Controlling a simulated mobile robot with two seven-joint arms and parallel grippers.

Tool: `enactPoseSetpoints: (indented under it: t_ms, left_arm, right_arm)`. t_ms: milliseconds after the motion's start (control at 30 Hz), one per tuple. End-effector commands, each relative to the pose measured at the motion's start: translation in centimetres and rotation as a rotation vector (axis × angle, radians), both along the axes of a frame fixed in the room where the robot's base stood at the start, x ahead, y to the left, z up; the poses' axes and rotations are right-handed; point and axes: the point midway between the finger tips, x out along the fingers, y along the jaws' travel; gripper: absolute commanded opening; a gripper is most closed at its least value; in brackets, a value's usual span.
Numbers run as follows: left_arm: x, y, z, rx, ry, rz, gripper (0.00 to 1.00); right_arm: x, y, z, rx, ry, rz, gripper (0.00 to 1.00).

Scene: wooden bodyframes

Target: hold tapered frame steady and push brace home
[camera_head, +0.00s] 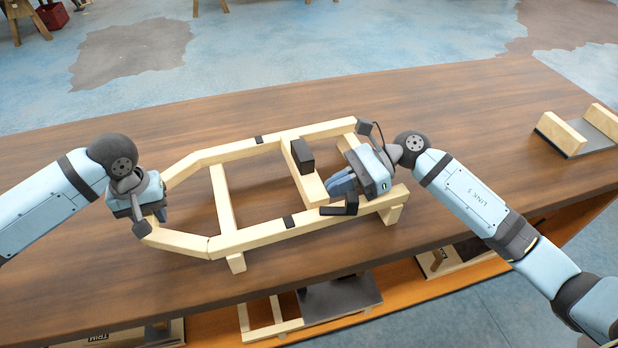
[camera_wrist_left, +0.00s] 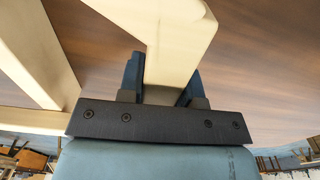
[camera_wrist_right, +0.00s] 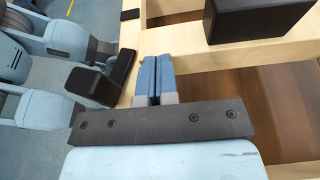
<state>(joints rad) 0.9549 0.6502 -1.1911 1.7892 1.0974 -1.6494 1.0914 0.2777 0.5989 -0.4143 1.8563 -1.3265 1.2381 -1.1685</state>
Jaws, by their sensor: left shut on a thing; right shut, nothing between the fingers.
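The tapered frame (camera_head: 255,235) is pale wood and lies on the brown table, its narrow end to the left. My left gripper (camera_head: 150,208) is shut on that narrow end; the wood (camera_wrist_left: 170,45) shows between its fingers in the left wrist view. The brace (camera_head: 308,178), a crosspiece with a black block (camera_head: 302,155), spans between the two long rails. My right gripper (camera_head: 342,185) is shut and empty, its fingertips at the brace's right side near the front rail. In the right wrist view its fingers (camera_wrist_right: 157,75) overlap the brace's edge (camera_wrist_right: 225,58); contact cannot be told.
Another crossbar (camera_head: 222,198) stands toward the narrow end. Black bands mark both rails. A dark plate with wooden strips (camera_head: 580,132) lies at the table's far right. A lower shelf in front holds several wooden parts (camera_head: 275,322). The table behind the frame is clear.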

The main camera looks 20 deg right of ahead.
Motion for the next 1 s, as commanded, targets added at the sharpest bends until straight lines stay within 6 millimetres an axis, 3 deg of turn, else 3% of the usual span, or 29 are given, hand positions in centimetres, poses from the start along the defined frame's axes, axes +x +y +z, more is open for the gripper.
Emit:
enactPoseSetpoints:
  t_ms: [233, 367, 533, 800, 1000]
  left_arm:
    - [0.0, -0.2, 0.1, -0.005, 0.000, -0.002, 0.00]
    - [0.0, -0.2, 0.1, -0.005, 0.000, -0.002, 0.00]
    - [0.0, -0.2, 0.0, -0.004, 0.000, -0.002, 0.00]
    - [-0.1, -0.2, 0.0, -0.003, 0.001, -0.002, 0.00]
    - [-0.1, -0.1, 0.0, -0.003, 0.001, -0.002, 0.00]
  right_arm:
    - [-0.1, 0.1, 0.0, 0.002, 0.001, 0.004, 0.00]
    - [0.0, -0.9, -0.1, 0.001, 0.003, 0.001, 0.00]
    - [0.3, -4.2, -0.1, -0.004, 0.002, -0.002, 0.00]
    - [0.7, -10.1, 1.8, -0.003, 0.000, -0.001, 0.00]
    - [0.9, -12.7, 2.7, 0.000, 0.001, 0.000, 0.00]
